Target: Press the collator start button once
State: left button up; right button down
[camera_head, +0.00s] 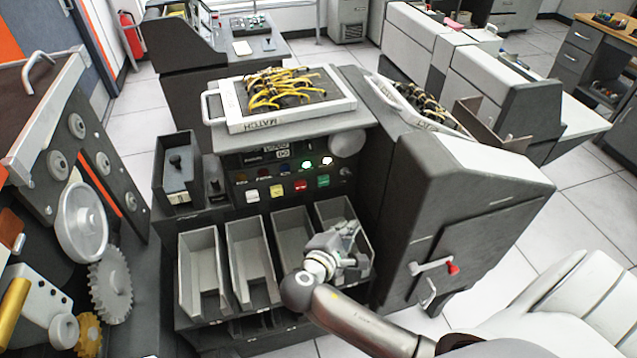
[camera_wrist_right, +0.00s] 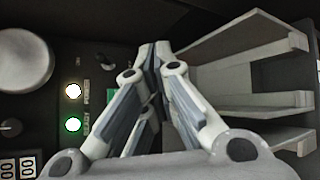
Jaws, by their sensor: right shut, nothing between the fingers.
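The collator (camera_head: 255,205) stands in the middle of the head view, with a dark control panel on its front. The panel has a row of square buttons: white (camera_head: 252,196), yellow (camera_head: 278,191), red (camera_head: 300,185) and green (camera_head: 323,181). Their labels are too small to read, so I cannot tell which is start. My right gripper (camera_head: 350,232) is shut and empty, in front of the rightmost card tray, below and right of the green button, apart from it. My left gripper is not in view.
Lit white (camera_wrist_right: 73,91) and green (camera_wrist_right: 73,124) lamps show beside a toggle switch (camera_wrist_right: 105,62). Several open card trays (camera_head: 203,270) sit below the panel. A framed board with yellow wires (camera_head: 235,103) tops the collator. A grey cabinet (camera_head: 460,215) juts out at right.

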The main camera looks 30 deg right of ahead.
aim_at(323, 181)
jog(key=shift+w+r+n+t+h, duration=0.15)
jog(key=shift+w+r+h, duration=0.15)
jog(key=shift+r, duration=0.25)
jog(key=shift+w+r+n+t+h, duration=0.2)
jog(key=shift+w+r, duration=0.2)
jog(key=shift+r, duration=0.15)
jog(key=w+d+b, duration=0.2)
jog(key=w+b, duration=0.2)
jog(key=w, duration=0.4)
jog(key=shift+w, duration=0.3)
dwell(0.7)
jog(key=shift+w, duration=0.4)
